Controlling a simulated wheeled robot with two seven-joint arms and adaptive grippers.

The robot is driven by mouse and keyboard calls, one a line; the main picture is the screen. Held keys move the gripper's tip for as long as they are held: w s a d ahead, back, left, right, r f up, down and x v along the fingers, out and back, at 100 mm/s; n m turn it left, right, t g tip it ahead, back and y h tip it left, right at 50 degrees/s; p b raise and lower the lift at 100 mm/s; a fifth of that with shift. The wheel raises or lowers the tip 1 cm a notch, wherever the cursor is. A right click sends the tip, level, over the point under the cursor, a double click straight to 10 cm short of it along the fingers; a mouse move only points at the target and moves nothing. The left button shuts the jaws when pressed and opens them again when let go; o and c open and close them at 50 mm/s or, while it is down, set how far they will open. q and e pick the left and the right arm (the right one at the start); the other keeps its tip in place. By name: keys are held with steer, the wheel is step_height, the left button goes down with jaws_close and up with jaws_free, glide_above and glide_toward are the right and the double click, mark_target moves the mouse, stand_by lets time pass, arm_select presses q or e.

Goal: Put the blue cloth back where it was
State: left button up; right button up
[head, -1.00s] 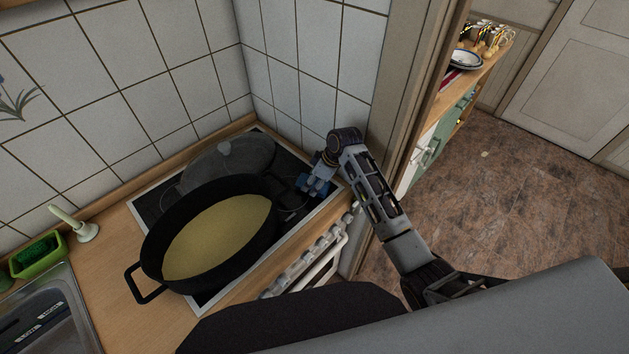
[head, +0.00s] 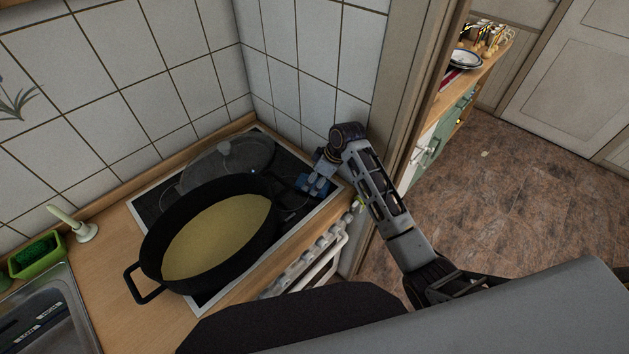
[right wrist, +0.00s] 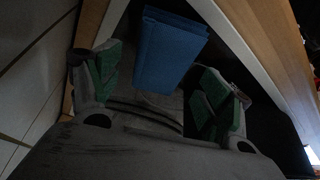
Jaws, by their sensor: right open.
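The blue cloth (right wrist: 170,52) shows in the right wrist view as a folded block, just beyond and between the fingers of my right gripper (right wrist: 162,88). The fingers, with green inner pads, are spread apart and do not visibly touch it. In the head view my right gripper (head: 316,183) is low over the right corner of the black hob (head: 290,198). Blue shows there too, but I cannot tell cloth from gripper. The cloth's lower end is partly hidden in the wrist view. My left gripper is not in view.
A large black pan (head: 160,250) with yellowish contents stands left of my right gripper. A glass lid (head: 228,160) lies behind it. The tiled wall (head: 300,80) and a door frame (head: 395,90) bound the corner. A green sponge holder (head: 38,258) stands by the sink.

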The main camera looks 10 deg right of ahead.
steer(key=b+v, duration=0.1)
steer(key=v, duration=0.9)
steer(key=shift+b, duration=0.3)
steer(key=shift+s+d, duration=0.1)
steer(key=shift+s, duration=0.05)
